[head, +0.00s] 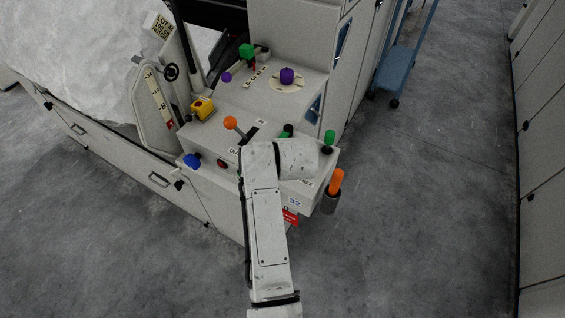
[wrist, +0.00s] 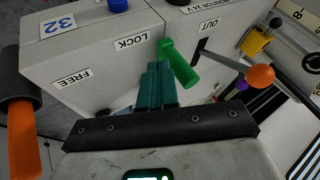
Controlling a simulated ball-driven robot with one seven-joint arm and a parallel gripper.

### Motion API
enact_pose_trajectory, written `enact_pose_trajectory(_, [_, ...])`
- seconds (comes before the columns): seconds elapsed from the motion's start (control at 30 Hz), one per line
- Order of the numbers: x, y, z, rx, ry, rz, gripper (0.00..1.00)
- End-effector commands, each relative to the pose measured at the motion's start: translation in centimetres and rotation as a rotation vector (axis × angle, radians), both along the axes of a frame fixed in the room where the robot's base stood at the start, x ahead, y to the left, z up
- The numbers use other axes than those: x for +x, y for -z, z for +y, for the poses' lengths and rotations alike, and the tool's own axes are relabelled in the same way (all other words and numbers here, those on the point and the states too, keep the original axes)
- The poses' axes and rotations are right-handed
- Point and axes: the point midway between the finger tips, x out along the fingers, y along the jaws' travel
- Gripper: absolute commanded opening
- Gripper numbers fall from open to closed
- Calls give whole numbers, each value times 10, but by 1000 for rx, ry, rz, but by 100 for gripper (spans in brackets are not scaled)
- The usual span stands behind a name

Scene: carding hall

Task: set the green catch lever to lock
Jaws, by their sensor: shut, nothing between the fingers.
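The green catch lever (wrist: 182,65) shows in the wrist view as a short green bar on the panel edge. It slants down to the right, with its upper end by the LOCK label (wrist: 131,42). The FREE label (wrist: 73,78) is farther left. My gripper (wrist: 159,70) is shut and empty, its teal fingertips just left of the lever. I cannot tell whether they touch it. In the head view my arm covers the fingers and part of the panel, and I cannot make out the catch lever for sure.
An orange-ball lever (wrist: 260,76) stands right of the catch lever. An orange handle sits in a dark holder (head: 331,203) at the panel's right corner. Floor at right is clear.

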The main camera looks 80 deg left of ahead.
Motion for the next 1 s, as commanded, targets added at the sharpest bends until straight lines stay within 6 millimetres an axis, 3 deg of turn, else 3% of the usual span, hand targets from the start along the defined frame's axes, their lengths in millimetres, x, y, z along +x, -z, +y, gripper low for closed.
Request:
enact_pose_trajectory(0.07, [14,-4,-8,0,13,1,0])
enact_pose_trajectory(0.63, [14,-71,-61,1,14,-3,0])
enact_pose_trajectory(1.0, [14,-81,-69,-1,16,-3,0])
